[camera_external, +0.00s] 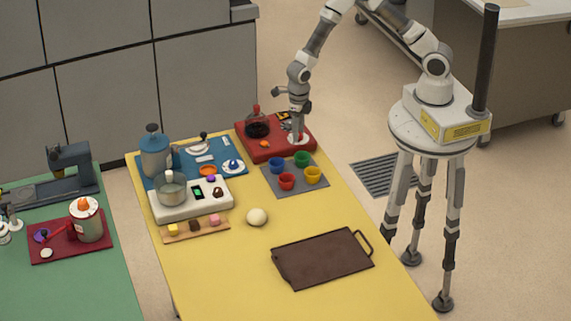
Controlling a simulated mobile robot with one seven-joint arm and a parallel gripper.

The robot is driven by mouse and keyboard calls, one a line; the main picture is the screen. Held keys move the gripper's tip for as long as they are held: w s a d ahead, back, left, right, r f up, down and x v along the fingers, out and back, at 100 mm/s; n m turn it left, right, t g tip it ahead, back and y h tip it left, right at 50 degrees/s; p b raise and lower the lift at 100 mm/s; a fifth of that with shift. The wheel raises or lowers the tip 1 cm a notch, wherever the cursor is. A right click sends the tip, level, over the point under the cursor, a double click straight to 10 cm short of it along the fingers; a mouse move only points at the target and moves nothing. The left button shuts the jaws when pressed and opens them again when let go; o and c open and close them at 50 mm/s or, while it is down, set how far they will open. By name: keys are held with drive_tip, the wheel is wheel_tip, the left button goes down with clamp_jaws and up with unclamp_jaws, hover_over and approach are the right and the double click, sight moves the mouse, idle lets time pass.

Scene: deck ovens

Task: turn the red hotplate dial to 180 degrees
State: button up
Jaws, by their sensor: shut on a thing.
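The red hotplate (262,155) lies at the far right corner of the yellow table, with a dark round pot (257,126) on its left part. My gripper (298,133) points straight down over the right part of the hotplate. It is shut on the dial (298,140), of which only a pale rim shows around the fingertips. The dial's pointer and scale are hidden by the gripper or too small to read.
A grey mat with blue, red, green and yellow cups (303,158) lies just in front. A blue board (215,148) and a white scale with a pot (190,208) stand to the left.

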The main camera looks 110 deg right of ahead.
clamp_jaws()
drive_tip(key=m, duration=0.3)
drive_tip(key=shift+m, duration=0.4)
drive_tip(key=m, duration=0.3)
drive_tip(key=shift+m, duration=0.3)
drive_tip(key=m+b, duration=0.1)
drive_tip(key=m, duration=0.5)
drive_tip(key=shift+m, duration=0.3)
drive_tip(key=o, duration=1)
unclamp_jaws()
